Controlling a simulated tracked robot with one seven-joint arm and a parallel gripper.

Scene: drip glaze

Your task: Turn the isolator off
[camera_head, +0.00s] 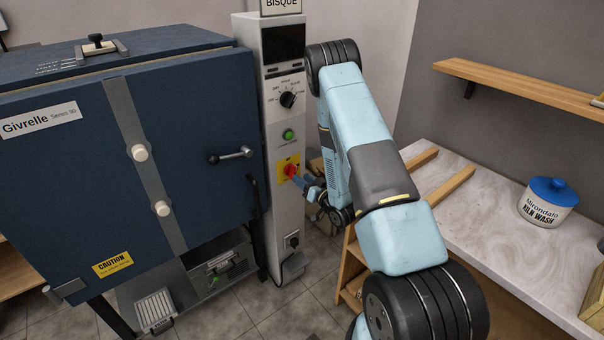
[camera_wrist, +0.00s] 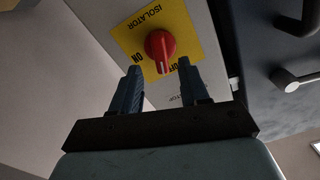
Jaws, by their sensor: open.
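The isolator is a red knob (camera_head: 291,170) on a yellow plate (camera_head: 282,162), low on the front of the grey control column. In the wrist view the red knob (camera_wrist: 160,46) sits on the yellow plate (camera_wrist: 124,32), marked ISOLATOR, ON and OFF. A pale pointer mark on the knob faces down in that view, near the OFF lettering; its exact setting is hard to tell. My gripper (camera_wrist: 160,84) is open, with one blue finger on each side below the knob. It looks close but not closed on it. In the head view my gripper (camera_head: 303,182) is right beside the knob.
The grey column (camera_head: 272,215) also carries a dial (camera_head: 288,99), a green button (camera_head: 288,134) and a socket (camera_head: 292,241). The blue kiln (camera_head: 190,110), with a protruding handle (camera_head: 232,155), stands left. A marble-topped bench (camera_head: 480,220) with a jar (camera_head: 547,203) is right.

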